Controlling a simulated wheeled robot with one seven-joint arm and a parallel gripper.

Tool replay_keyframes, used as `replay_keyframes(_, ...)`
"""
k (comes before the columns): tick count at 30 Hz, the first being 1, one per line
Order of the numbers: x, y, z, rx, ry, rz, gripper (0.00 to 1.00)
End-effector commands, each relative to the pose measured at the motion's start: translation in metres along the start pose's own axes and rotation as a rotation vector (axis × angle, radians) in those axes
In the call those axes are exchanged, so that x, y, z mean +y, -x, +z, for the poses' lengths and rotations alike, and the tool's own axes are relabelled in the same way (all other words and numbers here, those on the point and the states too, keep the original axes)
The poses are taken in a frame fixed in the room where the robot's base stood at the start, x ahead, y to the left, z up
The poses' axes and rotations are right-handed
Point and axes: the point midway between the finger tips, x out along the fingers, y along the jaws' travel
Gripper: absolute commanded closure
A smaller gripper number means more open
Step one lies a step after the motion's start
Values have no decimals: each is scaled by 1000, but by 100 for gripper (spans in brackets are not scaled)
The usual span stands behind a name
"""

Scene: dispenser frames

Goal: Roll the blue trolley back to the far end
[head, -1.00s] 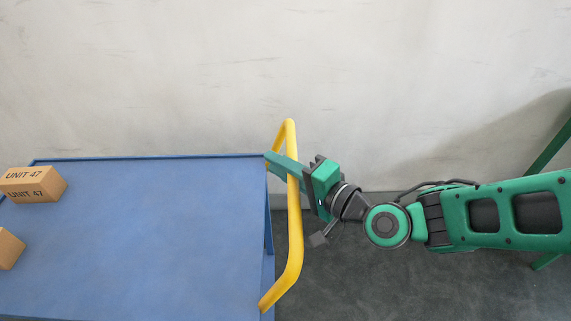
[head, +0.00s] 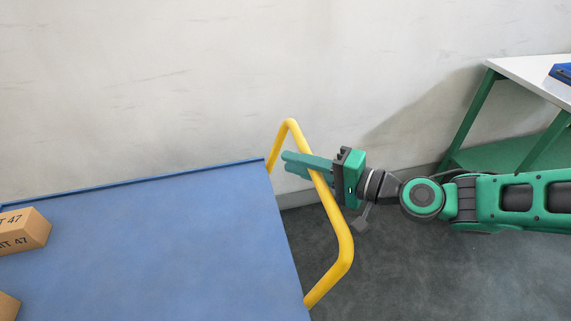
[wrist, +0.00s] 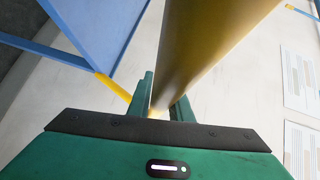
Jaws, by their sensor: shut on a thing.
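The blue trolley (head: 170,240) fills the lower left of the head view, its flat top tilted in the picture. Its yellow push handle (head: 339,228) rises at its right end. My gripper (head: 300,166) is shut on the upper part of the handle, with the green fingers reaching past the bar. In the wrist view the yellow handle (wrist: 205,45) passes between the fingers of my gripper (wrist: 160,100), and the trolley's blue top (wrist: 98,30) shows at the upper left.
Two cardboard boxes (head: 22,232) sit on the trolley's left part. A pale wall (head: 200,80) runs behind the trolley. A white-topped table with green legs (head: 520,72) stands at the right. Dark floor (head: 420,280) is free at the lower right.

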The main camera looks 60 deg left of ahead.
Motion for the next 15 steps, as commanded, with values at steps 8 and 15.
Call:
replay_keyframes(8, 13, 32, -28, 0, -4, 7, 100)
replay_keyframes(15, 16, 46, -41, -1, -3, 6, 100)
